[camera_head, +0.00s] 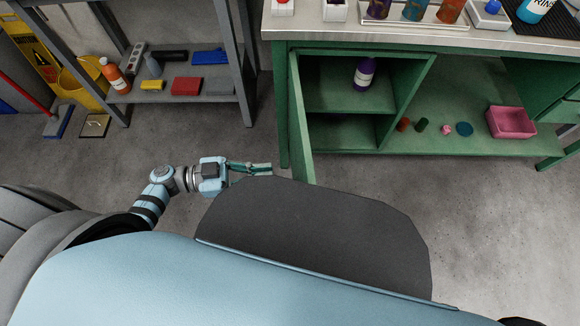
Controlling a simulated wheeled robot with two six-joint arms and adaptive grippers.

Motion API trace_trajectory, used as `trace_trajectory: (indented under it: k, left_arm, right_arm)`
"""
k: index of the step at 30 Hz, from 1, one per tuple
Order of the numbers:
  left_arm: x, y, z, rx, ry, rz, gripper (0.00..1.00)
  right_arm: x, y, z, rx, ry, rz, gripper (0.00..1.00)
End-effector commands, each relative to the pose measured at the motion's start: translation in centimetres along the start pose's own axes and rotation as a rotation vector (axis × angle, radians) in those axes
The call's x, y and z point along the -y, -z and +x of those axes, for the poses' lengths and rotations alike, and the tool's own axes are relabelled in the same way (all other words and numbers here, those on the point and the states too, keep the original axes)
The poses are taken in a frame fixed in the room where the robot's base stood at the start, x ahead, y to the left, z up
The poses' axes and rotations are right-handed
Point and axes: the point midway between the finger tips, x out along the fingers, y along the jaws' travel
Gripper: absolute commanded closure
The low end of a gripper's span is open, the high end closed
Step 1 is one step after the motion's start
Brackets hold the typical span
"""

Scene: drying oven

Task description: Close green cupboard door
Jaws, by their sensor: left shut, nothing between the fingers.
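The green cupboard door (301,130) stands open, swung out toward me and seen nearly edge-on. It hangs at the left side of the green cupboard (350,48). Inside the open compartment, a purple bottle with a white label (364,74) stands on the upper shelf. My left gripper (262,168) is shut and empty. It is to the left of the door's lower near end, pointing right, with a small gap in the picture between fingertips and door. My right gripper is not in view.
Bottles and a rack (425,14) stand on the worktop (345,36). A pink bin (511,122) and small items sit on the open lower shelf at right. A grey shelf unit (232,50) with a yellow bucket (82,82) beside it stands left. Floor between is clear.

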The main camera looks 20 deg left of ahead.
Motion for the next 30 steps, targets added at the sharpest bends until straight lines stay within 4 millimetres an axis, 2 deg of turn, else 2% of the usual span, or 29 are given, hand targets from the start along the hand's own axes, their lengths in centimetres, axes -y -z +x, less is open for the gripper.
trace_trajectory:
  k: [3, 6, 10, 15, 24, 30]
  left_arm:
    - [0.0, 0.0, 2.6, -0.004, 0.001, 0.001, 1.0]
    - [0.0, 0.0, 4.4, -0.003, 0.001, 0.0, 1.0]
    - [0.0, -0.1, 6.0, -0.001, 0.002, 0.0, 1.0]
    - [0.0, -0.1, 6.6, 0.0, 0.002, 0.0, 1.0]
    - [0.0, 0.0, 6.6, 0.0, 0.004, -0.001, 1.0]
    - [0.0, 0.1, 7.1, -0.001, 0.05, -0.001, 1.0]
  right_arm:
    - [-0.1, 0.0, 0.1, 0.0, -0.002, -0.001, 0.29]
    - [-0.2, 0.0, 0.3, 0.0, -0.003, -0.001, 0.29]
    - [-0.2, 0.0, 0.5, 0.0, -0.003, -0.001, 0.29]
    - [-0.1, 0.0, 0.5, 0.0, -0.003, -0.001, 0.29]
    - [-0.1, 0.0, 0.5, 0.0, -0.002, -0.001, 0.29]
    - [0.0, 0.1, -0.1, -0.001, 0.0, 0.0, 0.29]
